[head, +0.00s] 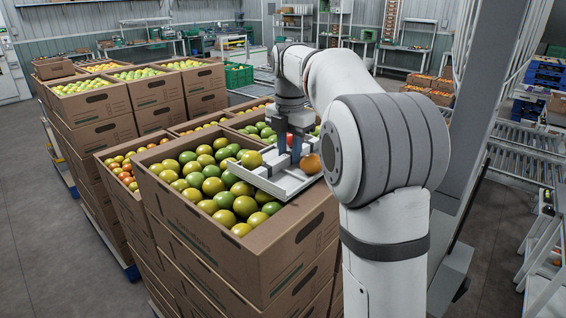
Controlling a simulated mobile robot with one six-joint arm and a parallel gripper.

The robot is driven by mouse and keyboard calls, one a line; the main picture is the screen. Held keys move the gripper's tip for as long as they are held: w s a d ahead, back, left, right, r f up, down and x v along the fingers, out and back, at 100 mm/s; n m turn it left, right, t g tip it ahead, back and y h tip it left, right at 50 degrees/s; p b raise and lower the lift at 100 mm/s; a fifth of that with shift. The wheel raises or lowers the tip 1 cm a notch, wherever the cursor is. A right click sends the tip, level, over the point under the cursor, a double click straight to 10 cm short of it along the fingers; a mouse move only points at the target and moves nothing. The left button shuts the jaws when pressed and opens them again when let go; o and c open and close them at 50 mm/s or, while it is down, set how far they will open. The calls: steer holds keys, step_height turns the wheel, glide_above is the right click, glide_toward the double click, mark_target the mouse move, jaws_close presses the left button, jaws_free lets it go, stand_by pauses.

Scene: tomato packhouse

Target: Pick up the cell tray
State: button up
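The cell tray (292,184) is pale grey-white and shallow, in the middle of the head view. It lies over the right corner of a front carton of green tomatoes and looks slightly tilted. I cannot tell whether it rests on the fruit or hangs just above. An orange tomato (311,164) sits at its right end, a green tomato (251,159) at its left end, and a red one shows partly behind my gripper. My gripper (289,160) points down at the tray's middle with its dark fingers at tray level. Whether they are closed on part of the tray is hidden.
The front carton (275,245) is stacked on others and full of green tomatoes. More filled cartons (95,108) stand behind and left. A roller conveyor (525,150) runs at the right. Open floor (40,220) lies at the left. Benches and shelves line the back.

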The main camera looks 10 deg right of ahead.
steer(key=shift+f, duration=0.25)
stand_by(0.4)
jaws_close()
